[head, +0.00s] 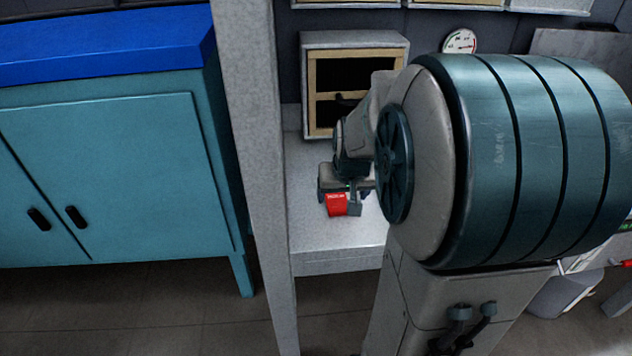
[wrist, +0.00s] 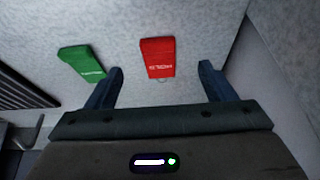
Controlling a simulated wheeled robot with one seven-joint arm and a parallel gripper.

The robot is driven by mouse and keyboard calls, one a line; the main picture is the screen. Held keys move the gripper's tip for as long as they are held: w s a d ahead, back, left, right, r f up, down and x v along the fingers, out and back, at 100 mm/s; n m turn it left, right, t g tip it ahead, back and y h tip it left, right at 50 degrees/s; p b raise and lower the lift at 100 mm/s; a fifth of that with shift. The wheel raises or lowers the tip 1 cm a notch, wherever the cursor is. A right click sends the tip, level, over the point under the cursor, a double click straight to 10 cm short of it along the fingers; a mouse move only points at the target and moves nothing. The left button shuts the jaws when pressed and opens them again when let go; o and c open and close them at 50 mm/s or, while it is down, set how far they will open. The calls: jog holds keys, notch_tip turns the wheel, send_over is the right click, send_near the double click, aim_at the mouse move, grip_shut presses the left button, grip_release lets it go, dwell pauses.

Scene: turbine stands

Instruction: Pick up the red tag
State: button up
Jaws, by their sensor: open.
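The red tag (wrist: 158,57) lies flat on a light grey surface in the wrist view, with pale lettering and a small ring at its near end. My gripper (wrist: 162,78) is open, with one blue finger on each side of the tag's near end. The fingers do not touch the tag. In the head view the red tag (head: 336,204) shows on the light bench beside my gripper (head: 352,205), partly hidden by it.
A green tag (wrist: 82,63) lies left of the red tag, just outside my left finger. The bench (head: 315,240) has bare room in front. A small framed cabinet (head: 354,40) stands behind. A grey post (head: 250,150) and a teal cupboard (head: 130,170) stand to the left.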

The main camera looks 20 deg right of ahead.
aim_at(339, 207)
jog(key=x, duration=0.3)
jog(key=shift+w+f, duration=0.1)
jog(key=shift+f, duration=0.15)
jog(key=shift+w+d+x, duration=0.15)
jog(key=shift+w+x, duration=0.05)
jog(key=shift+x, duration=1.1)
jog(key=shift+w+d+x, duration=0.15)
jog(key=shift+d+x, duration=0.05)
jog(key=shift+x, duration=1.15)
jog(key=shift+r, duration=0.25)
jog(key=shift+c, duration=0.3)
jog(key=c, duration=1.4)
